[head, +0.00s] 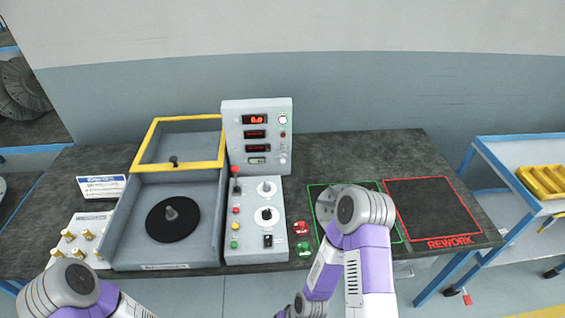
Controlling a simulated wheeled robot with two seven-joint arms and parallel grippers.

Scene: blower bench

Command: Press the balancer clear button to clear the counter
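The balancer's upright display panel (257,140) stands at the back of the bench with several red-lit displays. The top display (254,119) seems to read 0.0. A round white button (283,119) and a small red button (283,135) sit to the right of the displays; their labels are too small to read. The sloped control box (256,222) in front carries a red-topped lever, knobs and coloured buttons. The balancer tub (160,225) with a black disc stands to its left. Only links of both my arms show at the bottom; neither gripper is visible.
A yellow-framed lid (180,143) stands raised over the tub. Red (301,228) and green (303,248) round items lie right of the control box. My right arm partly covers the green-outlined area. The red-outlined REWORK area (430,207) is empty. A blue-framed cart (515,175) stands right.

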